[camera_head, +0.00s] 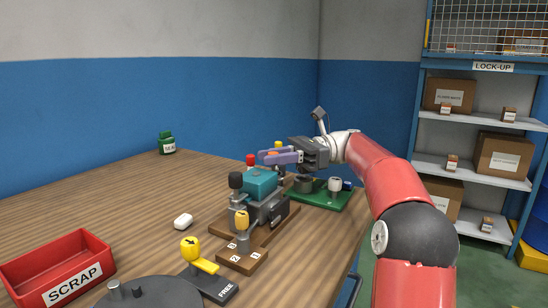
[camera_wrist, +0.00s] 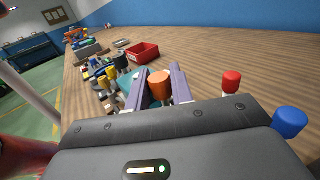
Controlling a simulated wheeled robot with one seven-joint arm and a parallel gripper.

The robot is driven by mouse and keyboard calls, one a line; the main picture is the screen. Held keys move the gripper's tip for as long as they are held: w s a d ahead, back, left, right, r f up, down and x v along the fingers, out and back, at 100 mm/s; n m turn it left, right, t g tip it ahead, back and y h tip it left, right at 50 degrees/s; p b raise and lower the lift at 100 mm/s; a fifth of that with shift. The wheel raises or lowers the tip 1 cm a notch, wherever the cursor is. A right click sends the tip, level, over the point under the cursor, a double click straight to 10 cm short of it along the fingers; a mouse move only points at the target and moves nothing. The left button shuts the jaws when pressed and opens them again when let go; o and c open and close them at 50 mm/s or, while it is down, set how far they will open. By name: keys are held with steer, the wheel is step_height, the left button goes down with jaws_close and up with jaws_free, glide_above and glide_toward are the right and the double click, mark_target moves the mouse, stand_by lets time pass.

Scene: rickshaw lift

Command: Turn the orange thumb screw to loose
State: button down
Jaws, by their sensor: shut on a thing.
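The orange thumb screw (camera_wrist: 159,82) sits between the two purple fingers of my gripper (camera_wrist: 157,70) in the wrist view. In the head view only a little orange of the screw (camera_head: 273,154) shows, mostly hidden by my gripper (camera_head: 268,156). My gripper reaches in from the right and is shut on the screw, above the teal-topped grey fixture (camera_head: 261,184). The part of the screw below the fingers is hidden, so I cannot tell how it is seated.
A red-capped post (camera_head: 251,161) and a black knob (camera_head: 236,180) stand close to my gripper. Yellow-knobbed levers (camera_head: 191,249) are in front. A green plate (camera_head: 325,199) lies at right. A red SCRAP bin (camera_head: 62,272) stands at front left. The wooden bench's back left is mostly clear.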

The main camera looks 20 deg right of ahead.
steer(key=shift+n+g+h, duration=0.4)
steer(key=shift+n+g, duration=0.7)
steer(key=shift+g, duration=0.5)
steer(key=shift+n+g, duration=0.3)
steer(key=shift+g, duration=0.2)
steer(key=c, duration=1.3)
jaws_free()
steer(key=shift+o, duration=0.2)
steer(key=shift+a+m+t, duration=0.1)
steer(key=shift+m+t, duration=0.5)
steer(key=shift+t, duration=0.2)
